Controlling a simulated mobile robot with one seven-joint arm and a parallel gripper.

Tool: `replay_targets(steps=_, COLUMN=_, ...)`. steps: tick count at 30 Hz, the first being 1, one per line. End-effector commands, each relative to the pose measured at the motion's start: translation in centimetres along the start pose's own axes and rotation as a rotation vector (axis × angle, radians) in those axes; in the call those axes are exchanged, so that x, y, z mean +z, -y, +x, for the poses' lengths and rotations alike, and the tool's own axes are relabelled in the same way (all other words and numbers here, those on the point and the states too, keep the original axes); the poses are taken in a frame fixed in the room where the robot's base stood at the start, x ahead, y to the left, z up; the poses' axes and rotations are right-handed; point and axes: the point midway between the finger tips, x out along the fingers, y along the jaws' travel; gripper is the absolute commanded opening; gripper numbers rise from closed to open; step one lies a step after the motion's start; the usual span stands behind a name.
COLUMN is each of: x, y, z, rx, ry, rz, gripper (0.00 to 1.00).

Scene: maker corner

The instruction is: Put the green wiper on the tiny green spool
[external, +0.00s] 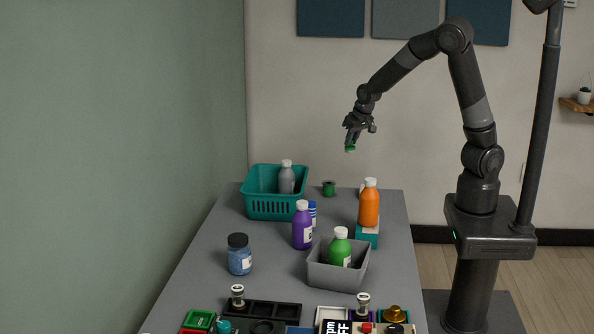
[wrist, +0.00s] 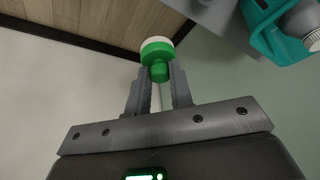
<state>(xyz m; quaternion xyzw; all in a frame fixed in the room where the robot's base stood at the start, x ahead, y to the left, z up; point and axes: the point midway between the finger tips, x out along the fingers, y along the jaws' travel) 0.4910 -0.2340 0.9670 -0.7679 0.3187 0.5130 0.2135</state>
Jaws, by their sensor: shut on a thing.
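My gripper (external: 351,142) is high above the far part of the table in the external view. It is shut on the green wiper (external: 350,149), which hangs at its fingertips, well apart from the table. In the wrist view the wiper (wrist: 158,56) shows as a green round piece with a pale far face, between the fingers of my gripper (wrist: 160,78). The tiny green spool (external: 329,188) stands on the table right of the teal basket, below and left of my gripper. I cannot make out the spool in the wrist view.
The teal basket (external: 249,207) holds a grey bottle (external: 286,179). An orange bottle (external: 369,207) stands on a teal block (external: 367,238). A purple bottle (external: 302,230) and a grey bin (external: 322,277) with a green bottle are nearer. Space around my gripper is clear.

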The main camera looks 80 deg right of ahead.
Motion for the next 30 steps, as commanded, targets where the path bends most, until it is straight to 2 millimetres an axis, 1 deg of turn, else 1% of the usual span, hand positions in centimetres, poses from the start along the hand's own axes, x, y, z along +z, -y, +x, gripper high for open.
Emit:
replay_targets(steps=1, x=0.3, y=1.1, z=0.7, rx=0.004, ry=0.001, rz=-0.005, gripper=0.0)
replay_targets(steps=6, x=1.0, y=5.0, z=2.9, rx=0.003, ry=0.001, rz=-0.007, gripper=0.0)
replay_targets(steps=9, x=1.4, y=7.0, z=4.0, rx=0.003, ry=0.0, rz=-0.007, gripper=0.0)
replay_targets(steps=13, x=1.7, y=9.0, z=5.2, rx=0.001, ry=-0.001, rz=-0.004, gripper=0.0)
replay_targets(steps=15, x=1.9, y=9.6, z=5.5, rx=0.001, ry=-0.001, rz=-0.004, gripper=0.0)
replay_targets(steps=18, x=2.0, y=10.1, z=5.9, rx=0.0, ry=-0.001, rz=-0.002, gripper=0.0)
replay_targets(steps=20, x=2.3, y=10.1, z=6.5, rx=0.001, ry=0.001, rz=-0.003, gripper=0.0)
replay_targets(steps=25, x=3.2, y=10.0, z=8.8, rx=0.002, ry=0.002, rz=-0.002, gripper=0.0)
replay_targets(steps=27, x=3.4, y=10.0, z=9.3, rx=0.0, ry=0.0, rz=-0.001, gripper=0.0)
replay_targets(steps=30, x=3.5, y=10.1, z=9.5, rx=-0.001, ry=0.0, rz=-0.003, gripper=0.0)
